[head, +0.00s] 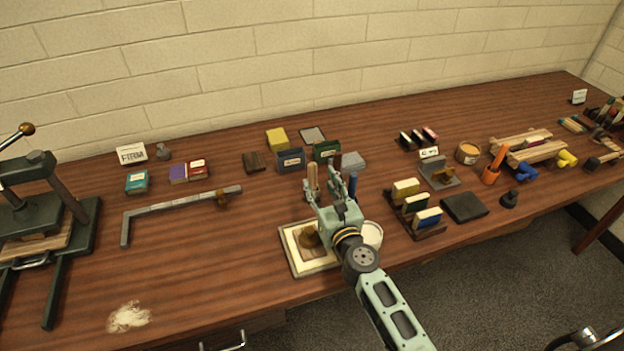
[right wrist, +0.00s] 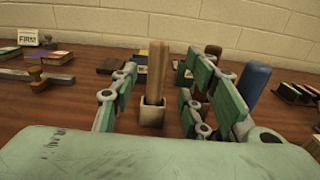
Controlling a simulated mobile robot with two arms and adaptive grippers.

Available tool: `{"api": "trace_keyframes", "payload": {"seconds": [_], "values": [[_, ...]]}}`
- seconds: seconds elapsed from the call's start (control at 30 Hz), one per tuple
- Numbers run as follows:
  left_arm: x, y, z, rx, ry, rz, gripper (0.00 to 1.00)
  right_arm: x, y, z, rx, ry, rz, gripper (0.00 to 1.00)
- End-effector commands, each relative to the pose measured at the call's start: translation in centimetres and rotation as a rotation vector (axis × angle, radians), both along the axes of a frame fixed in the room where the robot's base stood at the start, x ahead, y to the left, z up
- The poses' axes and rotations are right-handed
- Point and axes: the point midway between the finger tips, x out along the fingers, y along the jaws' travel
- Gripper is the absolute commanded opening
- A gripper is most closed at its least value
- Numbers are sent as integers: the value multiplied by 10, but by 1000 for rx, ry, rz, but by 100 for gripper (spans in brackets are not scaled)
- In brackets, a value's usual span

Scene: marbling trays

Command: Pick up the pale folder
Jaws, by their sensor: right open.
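The pale folder looks to be the tan upright piece standing in a small cream holder (right wrist: 152,112); the folder (right wrist: 157,70) is upright in the right wrist view. In the head view the folder (head: 313,176) shows just beyond my right gripper (head: 328,186). My right gripper is open and empty, pointing toward the back of the table. In the wrist view its fingers appear on either side of the folder, with gaps to it; whether the folder is between them in depth I cannot tell. My left gripper is out of view.
A blue upright handle (right wrist: 255,82) stands close to the right of my right fingers. A framed tray (head: 289,250) and a white round pot (head: 373,235) lie under my right wrist. Small boxes (head: 291,160) stand behind. An L-shaped metal bar (head: 170,204) lies left.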

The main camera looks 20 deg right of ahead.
Motion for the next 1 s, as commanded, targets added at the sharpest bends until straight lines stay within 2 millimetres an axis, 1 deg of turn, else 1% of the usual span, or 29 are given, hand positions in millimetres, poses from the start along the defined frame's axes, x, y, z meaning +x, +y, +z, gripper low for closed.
{"api": "trace_keyframes", "payload": {"seconds": [0.2,0.3,0.4,0.63,1.0], "values": [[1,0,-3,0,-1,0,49,33,4,2,-3,-2,2,42],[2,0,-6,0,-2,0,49,45,4,1,-4,-2,2,42],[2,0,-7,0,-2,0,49,51,5,1,-3,-1,2,42],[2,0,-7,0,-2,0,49,51,5,2,-4,-1,2,42],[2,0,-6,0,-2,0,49,51,5,2,-4,-1,2,9]]}}
